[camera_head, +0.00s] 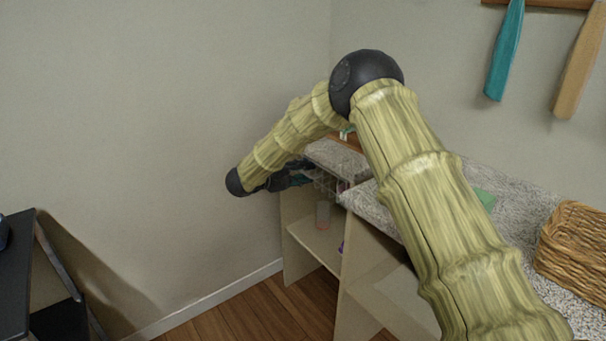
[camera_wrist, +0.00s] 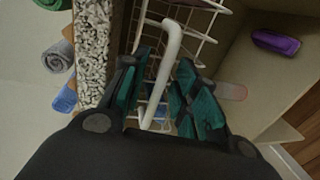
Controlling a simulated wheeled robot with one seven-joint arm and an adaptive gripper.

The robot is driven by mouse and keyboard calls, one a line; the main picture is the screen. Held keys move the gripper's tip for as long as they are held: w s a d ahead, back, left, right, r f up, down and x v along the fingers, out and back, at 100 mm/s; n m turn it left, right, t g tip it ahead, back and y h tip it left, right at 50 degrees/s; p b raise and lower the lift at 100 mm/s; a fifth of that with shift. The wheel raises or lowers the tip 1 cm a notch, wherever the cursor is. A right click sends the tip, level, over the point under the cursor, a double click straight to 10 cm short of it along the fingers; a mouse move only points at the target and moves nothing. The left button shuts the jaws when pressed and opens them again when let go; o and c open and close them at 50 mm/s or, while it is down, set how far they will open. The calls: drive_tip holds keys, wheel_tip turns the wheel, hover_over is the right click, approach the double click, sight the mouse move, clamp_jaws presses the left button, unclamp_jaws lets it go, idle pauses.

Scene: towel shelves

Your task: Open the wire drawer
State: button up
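The white wire drawer (camera_wrist: 197,28) sits under the speckled counter in the wrist view. Its thick white handle (camera_wrist: 172,42) runs between the two teal-padded fingers of my gripper (camera_wrist: 162,92). The fingers are open, one on each side of the handle, and a gap shows beside it. I cannot tell whether either finger touches the handle. In the head view, my gripper (camera_head: 288,178) is at the front of the shelf unit, and the wire drawer (camera_head: 326,182) shows only faintly behind it. My arm hides part of the unit.
The speckled counter (camera_wrist: 95,45) borders the drawer. Rolled towels (camera_wrist: 58,58) lie beyond it. A purple item (camera_wrist: 275,42) and a pinkish item (camera_wrist: 232,90) are in the shelf unit. A wicker basket (camera_head: 572,245) stands on the counter at right. The wood floor (camera_head: 260,312) in front is clear.

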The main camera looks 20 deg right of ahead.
clamp_jaws()
drive_tip(key=shift+a, duration=0.1)
